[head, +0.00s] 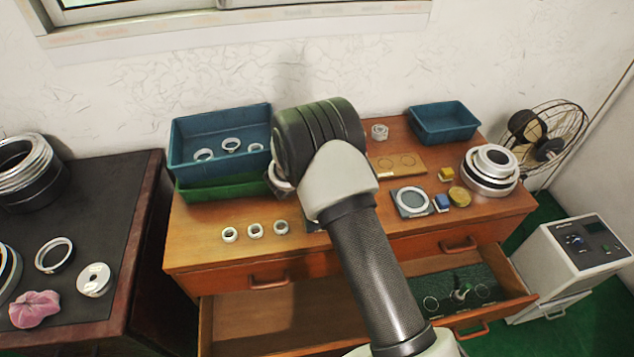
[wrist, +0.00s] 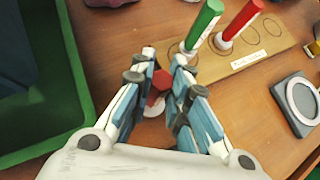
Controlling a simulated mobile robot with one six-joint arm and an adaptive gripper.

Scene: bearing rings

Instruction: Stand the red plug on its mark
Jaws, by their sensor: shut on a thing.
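My gripper (wrist: 165,58) is shut on a red plug (wrist: 157,86) in the wrist view. Only a short red part shows between the fingers, with a pale round end below it. The wooden board (wrist: 265,52) with ring marks and a white label lies just beyond the fingertips, to the right. On it stand a green-handled plug (wrist: 206,22) and another red-handled plug (wrist: 242,18), each on a pale base. Bare ring marks show near them. In the head view the board (head: 397,172) shows two bare marks; my arm hides my gripper and the plugs.
A green tray (wrist: 75,75) lies left of my gripper. A grey plate with a ring (wrist: 300,100) lies to the right. In the head view, blue bins (head: 222,125), (head: 443,120) stand at the back, and small rings (head: 255,230) line the front. A front drawer (head: 270,325) is open.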

